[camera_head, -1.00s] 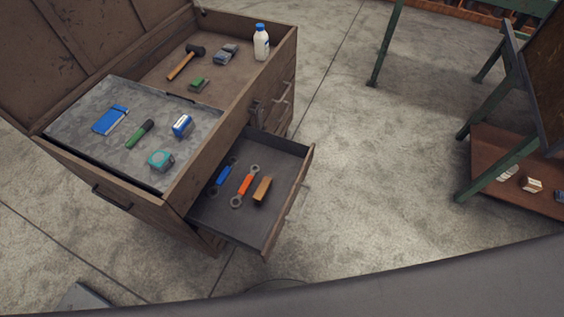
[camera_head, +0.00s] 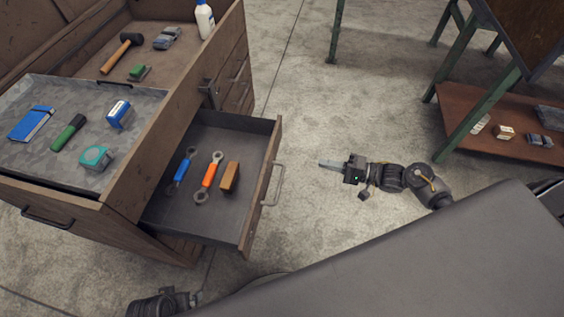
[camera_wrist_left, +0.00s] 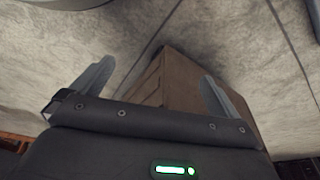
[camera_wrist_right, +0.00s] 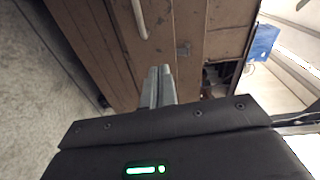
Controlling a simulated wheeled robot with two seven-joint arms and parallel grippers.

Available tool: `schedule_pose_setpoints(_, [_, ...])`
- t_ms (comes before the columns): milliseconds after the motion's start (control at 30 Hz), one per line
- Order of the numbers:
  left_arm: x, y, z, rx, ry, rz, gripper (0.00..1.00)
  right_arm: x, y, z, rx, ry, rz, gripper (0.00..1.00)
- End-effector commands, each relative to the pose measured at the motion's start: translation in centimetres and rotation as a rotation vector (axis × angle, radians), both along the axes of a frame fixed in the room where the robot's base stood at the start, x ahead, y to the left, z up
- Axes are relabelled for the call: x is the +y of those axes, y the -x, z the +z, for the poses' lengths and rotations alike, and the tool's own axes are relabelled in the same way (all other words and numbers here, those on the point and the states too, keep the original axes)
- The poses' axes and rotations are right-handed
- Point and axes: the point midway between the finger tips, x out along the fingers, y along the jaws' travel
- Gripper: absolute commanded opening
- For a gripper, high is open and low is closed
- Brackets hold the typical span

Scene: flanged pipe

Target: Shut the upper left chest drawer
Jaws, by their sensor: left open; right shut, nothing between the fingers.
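The pulled-out drawer (camera_head: 215,222) of the wooden chest (camera_head: 140,235) stands open in the head view. It holds a blue wrench-like tool (camera_head: 181,171), an orange wrench (camera_head: 209,178) and a brown block (camera_head: 230,178). Its front has a metal bar handle (camera_head: 275,184). My right gripper (camera_head: 325,164) is shut and empty, to the right of the handle and apart from it. In the right wrist view its fingers (camera_wrist_right: 160,85) are together before brown wooden fronts. My left gripper (camera_wrist_left: 157,88) is open and empty in the left wrist view, with a brown box-shaped body beyond it.
On the chest top are a blue notebook (camera_head: 31,123), a green-and-black tool (camera_head: 68,132), a teal tape measure (camera_head: 95,157), a hammer (camera_head: 122,52) and a white bottle (camera_head: 204,20). A green-legged table with a low shelf (camera_head: 460,115) stands at right. Bare floor lies between.

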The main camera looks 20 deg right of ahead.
Motion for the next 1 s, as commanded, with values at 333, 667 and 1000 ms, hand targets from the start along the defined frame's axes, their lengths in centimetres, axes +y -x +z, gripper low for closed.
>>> schedule_pose_setpoints(333, [0.0, -0.1, 1.8, -0.010, 0.000, 0.002, 1.00, 0.7, 0.5, 2.4, 0.038, -0.088, 0.082, 0.00])
schedule_pose_setpoints(667, [0.0, -0.2, 2.4, -0.016, 0.002, 0.003, 1.00, 4.8, -2.1, 2.4, 0.034, -0.089, 0.079, 0.00])
schedule_pose_setpoints(1000, [0.0, -0.1, 3.5, -0.022, 0.002, 0.004, 1.00, 10.3, -5.6, 2.3, 0.035, -0.088, 0.079, 0.00])
